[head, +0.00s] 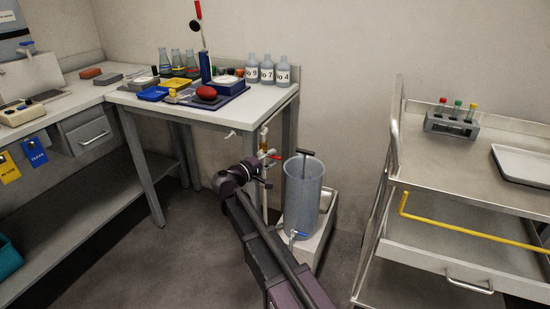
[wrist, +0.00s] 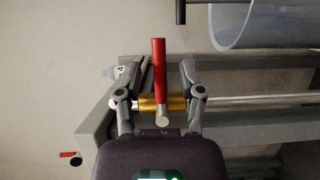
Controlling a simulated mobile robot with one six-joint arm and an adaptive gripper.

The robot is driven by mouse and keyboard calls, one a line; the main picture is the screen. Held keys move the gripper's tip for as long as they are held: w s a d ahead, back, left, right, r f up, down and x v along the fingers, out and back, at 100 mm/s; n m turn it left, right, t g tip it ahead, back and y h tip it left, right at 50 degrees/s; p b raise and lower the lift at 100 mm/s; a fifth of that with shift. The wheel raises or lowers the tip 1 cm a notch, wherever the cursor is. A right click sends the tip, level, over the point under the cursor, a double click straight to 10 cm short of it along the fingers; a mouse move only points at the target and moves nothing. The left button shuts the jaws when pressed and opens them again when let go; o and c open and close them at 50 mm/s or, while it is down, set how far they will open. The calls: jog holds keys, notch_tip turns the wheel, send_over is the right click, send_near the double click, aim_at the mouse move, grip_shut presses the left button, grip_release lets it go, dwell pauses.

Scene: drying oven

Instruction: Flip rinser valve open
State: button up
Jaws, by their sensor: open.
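The valve has a red lever (wrist: 159,65) and a gold body (wrist: 150,103) on a pale pipe in the wrist view. The red lever (head: 275,156) also shows in the head view, beside the bench's front right leg. My gripper (wrist: 158,75) is open, with one finger on each side of the lever and visible gaps to it. In the head view my gripper (head: 268,166) is at the pipe, left of the rinser. The rinser (head: 302,200) is a tall grey translucent cylinder with a blue tap (head: 297,234) low on its front. Its rim (wrist: 222,42) shows in the wrist view.
The rinser stands on a pale base (head: 325,225) on the floor. A bench (head: 240,112) with bottles and trays is behind and left of my gripper. A metal cart (head: 480,165) with a yellow rod stands at the right.

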jog(key=shift+w+d, duration=0.5)
grip_shut()
jog(key=shift+d, duration=0.2)
jog(key=shift+a, duration=0.1)
